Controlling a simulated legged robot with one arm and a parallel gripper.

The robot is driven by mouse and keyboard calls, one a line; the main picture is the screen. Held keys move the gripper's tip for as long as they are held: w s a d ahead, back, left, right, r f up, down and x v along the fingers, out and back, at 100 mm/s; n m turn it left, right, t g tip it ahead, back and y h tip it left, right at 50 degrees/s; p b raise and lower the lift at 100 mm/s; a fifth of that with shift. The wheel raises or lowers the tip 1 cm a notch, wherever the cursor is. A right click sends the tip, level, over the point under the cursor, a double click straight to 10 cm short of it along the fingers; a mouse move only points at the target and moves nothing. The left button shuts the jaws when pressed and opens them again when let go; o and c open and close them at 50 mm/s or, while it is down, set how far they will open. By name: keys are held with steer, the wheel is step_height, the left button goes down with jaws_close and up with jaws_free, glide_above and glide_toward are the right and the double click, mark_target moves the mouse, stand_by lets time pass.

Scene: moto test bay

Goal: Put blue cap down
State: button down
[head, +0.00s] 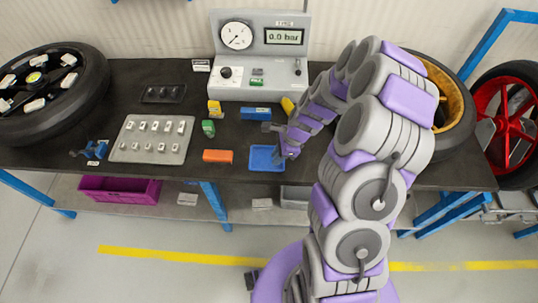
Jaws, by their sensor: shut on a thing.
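My gripper (281,153) is low over the right part of a small blue tray (258,164) at the front edge of the dark workbench. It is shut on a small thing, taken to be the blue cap. The cap is too small and too hidden by the jaws to make out. I cannot tell whether it touches the tray floor. The left part of the tray looks empty.

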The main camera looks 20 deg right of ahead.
mark_target(265, 159)
steer(key=w+a, duration=0.2)
steer(key=w, duration=0.1)
steer(key=shift+f, duration=0.2)
steer(key=shift+w+b, duration=0.35)
steer(key=shift+w, duration=0.15)
steer(key=shift+d+f, duration=0.1)
steer(key=shift+f, duration=0.2)
step_height(265, 159, down, 3)
steer(key=shift+d+f+b, duration=0.1)
steer(key=shift+b, duration=0.7)
steer(key=shift+a, duration=0.3)
steer(key=c, duration=1.3)
jaws_free()
steer(key=shift+o, duration=1.1)
steer(key=shift+d, duration=0.25)
steer(key=shift+r, duration=0.2)
